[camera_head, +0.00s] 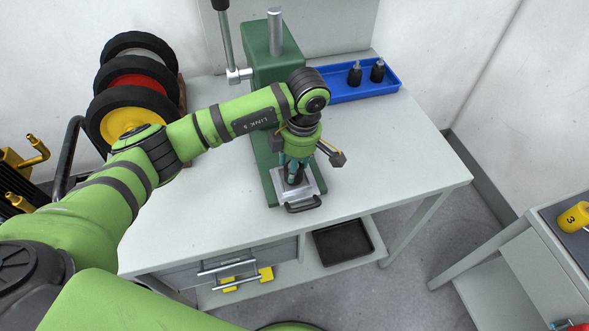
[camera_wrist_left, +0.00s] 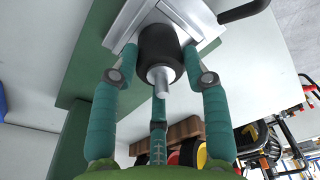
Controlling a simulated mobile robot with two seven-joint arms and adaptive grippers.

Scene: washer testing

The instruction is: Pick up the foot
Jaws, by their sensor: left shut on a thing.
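The foot (camera_wrist_left: 160,52) is a black rubber cylinder with a metal stud, in the left wrist view. It is at the silver plate (camera_wrist_left: 190,12) of the green press; I cannot tell whether it still touches the plate. My left gripper (camera_wrist_left: 163,65) has its teal fingers around the foot, shut on it. In the head view my left gripper (camera_head: 295,172) points down over the plate (camera_head: 304,188), and the fingers mostly hide the foot. Two similar black feet (camera_head: 355,73) (camera_head: 377,70) stand in the blue tray (camera_head: 345,97). My right gripper is not in view.
The green press (camera_head: 262,70) with its lever stands on the white table (camera_head: 400,150), close behind my left arm. A black handle (camera_head: 303,205) sticks out at the plate's front. Wheels (camera_head: 125,115) stand at the left. The table's right side is clear.

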